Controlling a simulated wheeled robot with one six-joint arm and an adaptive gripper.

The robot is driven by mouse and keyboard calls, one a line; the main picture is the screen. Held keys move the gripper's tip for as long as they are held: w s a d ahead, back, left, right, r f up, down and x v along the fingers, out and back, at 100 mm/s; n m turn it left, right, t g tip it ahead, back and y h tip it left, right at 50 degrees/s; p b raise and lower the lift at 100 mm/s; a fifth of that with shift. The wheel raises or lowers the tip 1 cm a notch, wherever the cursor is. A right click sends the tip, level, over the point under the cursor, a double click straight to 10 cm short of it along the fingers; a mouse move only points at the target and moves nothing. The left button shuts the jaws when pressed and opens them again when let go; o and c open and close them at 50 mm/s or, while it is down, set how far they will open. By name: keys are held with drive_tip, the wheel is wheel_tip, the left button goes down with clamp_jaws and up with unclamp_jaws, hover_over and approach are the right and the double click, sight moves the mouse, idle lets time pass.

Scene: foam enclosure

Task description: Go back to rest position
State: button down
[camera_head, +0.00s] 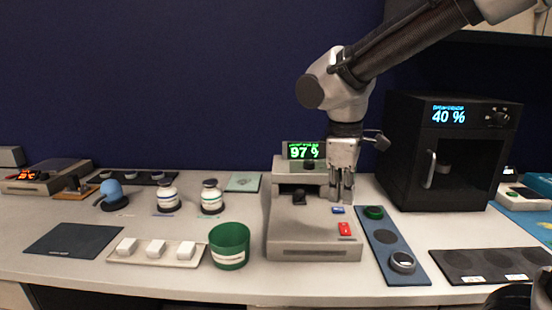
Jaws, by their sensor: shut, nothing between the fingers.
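My gripper (342,192) hangs pointing down from my arm, which reaches in from the upper right. Its fingers are shut with nothing between them. It is over the right part of a grey machine (313,240) with a green display (303,152) reading 97 %. A blue button (338,210) and a red button (345,230) lie just below the fingertips on the machine's top. Whether the fingertips touch the machine cannot be told.
A black oven-like box (455,150) reading 40 % stands at right. A blue tray (376,246) lies beside the machine. At left are a green cup (230,262), a tray with white blocks (141,259), two jars (168,197) and a dark mat (74,240).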

drive_tip(key=s+d+r+m+t, duration=0.1)
drive_tip(key=s+d+m, duration=0.5)
drive_tip(key=d, duration=0.5)
drive_tip(key=s+d+r+m+t, duration=0.2)
drive_tip(key=s+d+m, duration=0.5)
drive_tip(key=d, duration=0.4)
drive_tip(key=shift+s+y, duration=0.15)
drive_tip(key=shift+y, duration=0.25)
